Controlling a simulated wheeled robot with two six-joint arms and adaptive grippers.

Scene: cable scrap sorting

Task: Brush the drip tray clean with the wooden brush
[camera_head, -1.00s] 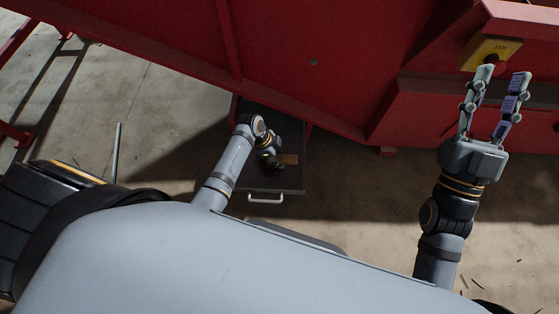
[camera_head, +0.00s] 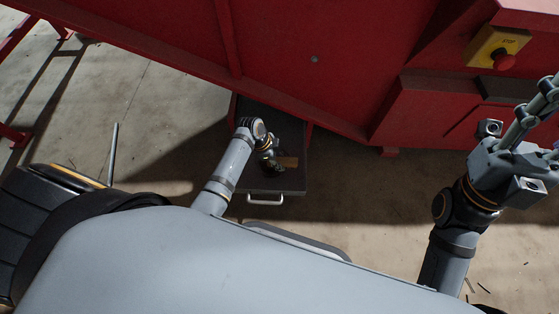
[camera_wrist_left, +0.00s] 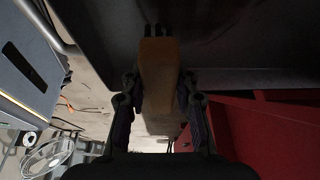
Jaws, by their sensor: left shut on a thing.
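The drip tray (camera_head: 292,184) is a dark, shallow drawer with a white handle at the foot of the red machine. Its dark surface fills the top of the left wrist view (camera_wrist_left: 235,45). My left gripper (camera_head: 274,160) is over the tray, shut on the wooden brush (camera_head: 289,162). Whether the bristles touch the tray is unclear. My right gripper (camera_head: 540,120) is at the right edge, partly cut off, its fingers apart and empty.
The red machine (camera_head: 300,60) fills the top, with a yellow stop-button box (camera_head: 495,46) at upper right. A thin grey rod (camera_head: 113,150) shows at left. Dark scraps (camera_head: 470,285) lie on the concrete floor at lower right.

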